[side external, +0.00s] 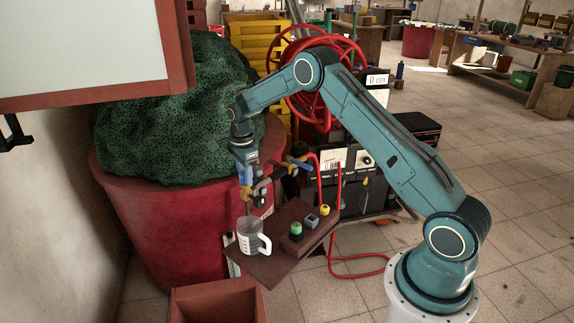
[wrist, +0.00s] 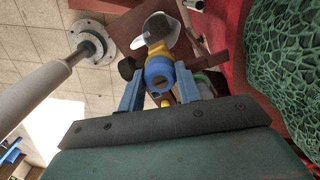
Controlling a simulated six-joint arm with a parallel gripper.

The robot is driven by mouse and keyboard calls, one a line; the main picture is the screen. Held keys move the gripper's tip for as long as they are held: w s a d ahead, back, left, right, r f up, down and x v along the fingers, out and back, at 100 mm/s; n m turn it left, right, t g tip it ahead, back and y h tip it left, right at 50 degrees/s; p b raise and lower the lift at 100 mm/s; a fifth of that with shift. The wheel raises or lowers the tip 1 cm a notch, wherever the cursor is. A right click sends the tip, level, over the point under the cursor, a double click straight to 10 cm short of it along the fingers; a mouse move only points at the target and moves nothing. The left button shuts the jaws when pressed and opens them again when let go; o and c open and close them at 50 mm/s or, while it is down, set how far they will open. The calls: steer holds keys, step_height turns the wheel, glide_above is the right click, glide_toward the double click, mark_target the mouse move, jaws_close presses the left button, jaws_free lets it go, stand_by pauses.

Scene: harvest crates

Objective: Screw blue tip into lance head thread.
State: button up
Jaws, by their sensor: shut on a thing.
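My gripper (side external: 245,177) is above the white mug at the work board. All are apart from my gripper. The thread is not clearly visible.
The white mug (side external: 246,244) stands on the board's (side external: 272,268) left part, below my gripper. A hose reel machine with red hose (side external: 341,266) stands behind the board. Open floor lies to the right.

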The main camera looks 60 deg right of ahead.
steer(key=shift+w+r+m, duration=0.1)
steer(key=shift+w+m, duration=0.05)
steer(key=shift+m, duration=0.25)
steer(key=o, duration=0.8)
steer(key=shift+m, duration=0.3)
steer(key=shift+o, duration=0.2)
step_height(320, 180, up, 12)
